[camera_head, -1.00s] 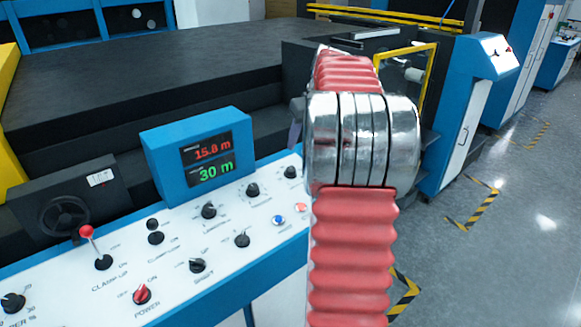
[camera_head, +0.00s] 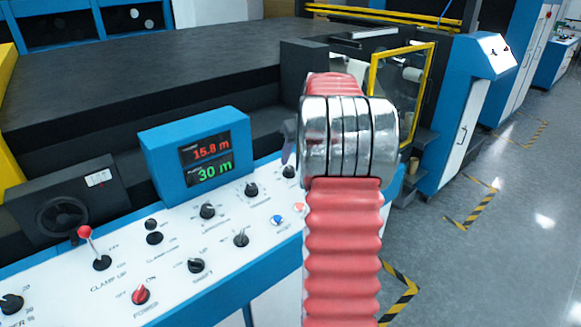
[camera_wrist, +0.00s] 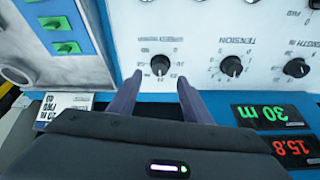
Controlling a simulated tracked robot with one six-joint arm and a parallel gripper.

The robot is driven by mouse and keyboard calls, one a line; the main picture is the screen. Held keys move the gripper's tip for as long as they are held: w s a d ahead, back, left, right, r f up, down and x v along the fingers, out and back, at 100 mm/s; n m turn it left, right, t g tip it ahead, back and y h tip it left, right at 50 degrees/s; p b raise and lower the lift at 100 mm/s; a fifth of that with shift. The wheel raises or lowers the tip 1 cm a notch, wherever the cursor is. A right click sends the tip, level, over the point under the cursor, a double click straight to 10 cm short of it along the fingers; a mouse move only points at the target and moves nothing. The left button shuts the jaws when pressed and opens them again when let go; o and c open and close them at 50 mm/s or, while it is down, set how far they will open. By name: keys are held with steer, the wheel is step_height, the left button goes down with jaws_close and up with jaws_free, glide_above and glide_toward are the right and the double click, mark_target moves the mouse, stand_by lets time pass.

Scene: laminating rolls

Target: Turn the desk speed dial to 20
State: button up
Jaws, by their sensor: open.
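The likely speed dial is a black knob (camera_wrist: 160,66) with a printed scale on the white desk panel. Its label is too small to read, and so is its setting. In the head view it seems to be the far-right knob (camera_head: 289,172), close to my arm. My gripper (camera_wrist: 160,77) is open and empty in the wrist view. Its two dark fingertips stand to either side of the knob's near edge. I cannot tell whether they touch it. In the head view my arm hides most of the gripper.
The tension knob (camera_wrist: 232,66) and length knob (camera_wrist: 297,67) sit in the same row. A blue display (camera_head: 195,160) reads 15.8 m and 30 m. Blue (camera_head: 277,219) and red (camera_head: 298,208) buttons lie close to my arm. A red-knobbed lever (camera_head: 85,232) stands left.

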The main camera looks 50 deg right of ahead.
mark_target(290, 168)
steer(key=x, duration=0.6)
steer(key=shift+f, duration=0.1)
steer(key=shift+c, duration=0.4)
steer(key=c, duration=0.9)
steer(key=shift+a, duration=0.15)
steer(key=shift+c, duration=0.4)
